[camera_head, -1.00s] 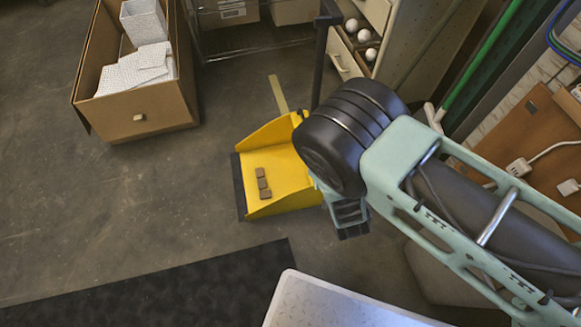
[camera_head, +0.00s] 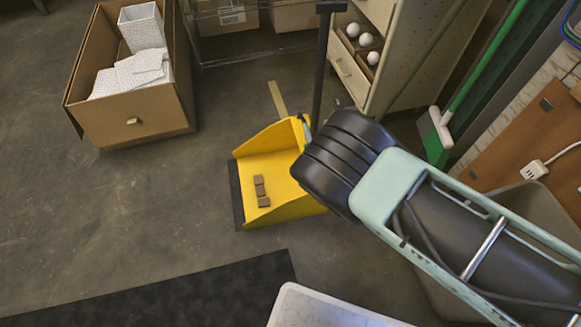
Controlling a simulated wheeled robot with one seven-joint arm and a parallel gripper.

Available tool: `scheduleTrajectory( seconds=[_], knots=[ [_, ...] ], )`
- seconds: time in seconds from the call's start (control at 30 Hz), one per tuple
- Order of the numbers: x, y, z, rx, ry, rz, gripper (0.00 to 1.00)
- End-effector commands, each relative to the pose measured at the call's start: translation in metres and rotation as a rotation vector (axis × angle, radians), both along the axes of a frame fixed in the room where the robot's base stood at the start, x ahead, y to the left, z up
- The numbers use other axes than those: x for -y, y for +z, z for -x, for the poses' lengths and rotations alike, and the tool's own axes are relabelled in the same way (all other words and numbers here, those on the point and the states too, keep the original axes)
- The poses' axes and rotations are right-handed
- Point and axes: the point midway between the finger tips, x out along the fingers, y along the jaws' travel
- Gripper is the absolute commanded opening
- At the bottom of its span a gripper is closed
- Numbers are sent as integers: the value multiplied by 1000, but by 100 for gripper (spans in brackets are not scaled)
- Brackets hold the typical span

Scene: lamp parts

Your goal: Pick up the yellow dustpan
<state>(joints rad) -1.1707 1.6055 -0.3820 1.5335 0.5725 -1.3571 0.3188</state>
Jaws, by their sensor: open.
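The yellow dustpan (camera_head: 275,140) stands on the floor near the middle of the head view, its black front lip (camera_head: 236,195) facing left. My black wrist and pale green arm reach in from the right and cover the right side of the pan. My gripper is hidden behind the wrist, so its fingers and any contact with the dustpan cannot be seen.
A cardboard box (camera_head: 135,118) with white patterned boxes stands at upper left. A shelf unit (camera_head: 385,60) with white balls is behind the pole. A green-handled broom (camera_head: 440,128) is at right. A dark mat (camera_head: 160,297) and white tray (camera_head: 320,308) are in front. Floor left of the pan is clear.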

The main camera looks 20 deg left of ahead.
Motion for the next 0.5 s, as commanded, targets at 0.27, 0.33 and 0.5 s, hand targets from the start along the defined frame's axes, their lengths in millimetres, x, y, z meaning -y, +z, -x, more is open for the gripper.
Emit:
scheduleTrajectory(
  seconds=[0.27,0.33,0.5],
  knots=[
    [-11,0,-31,2,0,0,44],
    [-16,1,-39,1,0,-2,44],
    [-22,3,-49,1,0,-1,44]
  ],
)
